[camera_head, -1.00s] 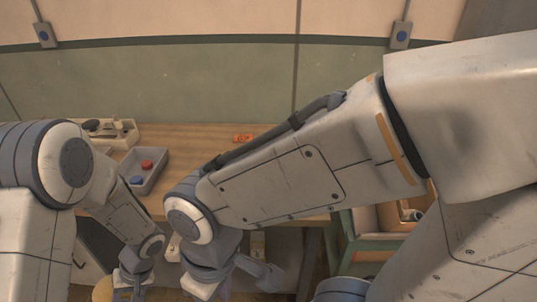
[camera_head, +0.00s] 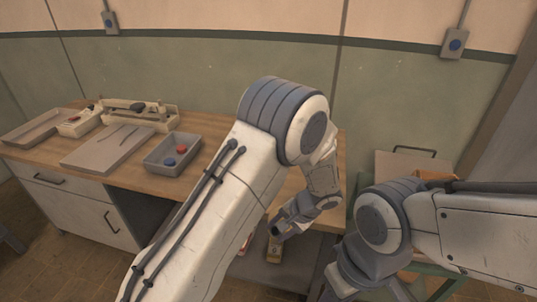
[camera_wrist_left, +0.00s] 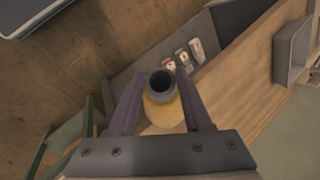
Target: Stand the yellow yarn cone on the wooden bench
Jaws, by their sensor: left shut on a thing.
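The yellow yarn cone (camera_wrist_left: 163,107) is between the fingers of my left gripper (camera_wrist_left: 161,98) in the left wrist view. In the head view my left gripper (camera_head: 282,228) is at the front right of the wooden bench (camera_head: 215,141), and I cannot make out the cone there. The bench top also shows in the left wrist view (camera_wrist_left: 237,75), to the right of the cone. My right arm is at the right of the head view, its gripper out of view.
A grey bin (camera_head: 172,155) with a red and a blue piece, a flat grey board (camera_head: 108,148) and trays stand on the bench's left part. Small boxes (camera_wrist_left: 181,58) lie on a low surface below the bench top. A green frame (camera_wrist_left: 72,138) stands nearby.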

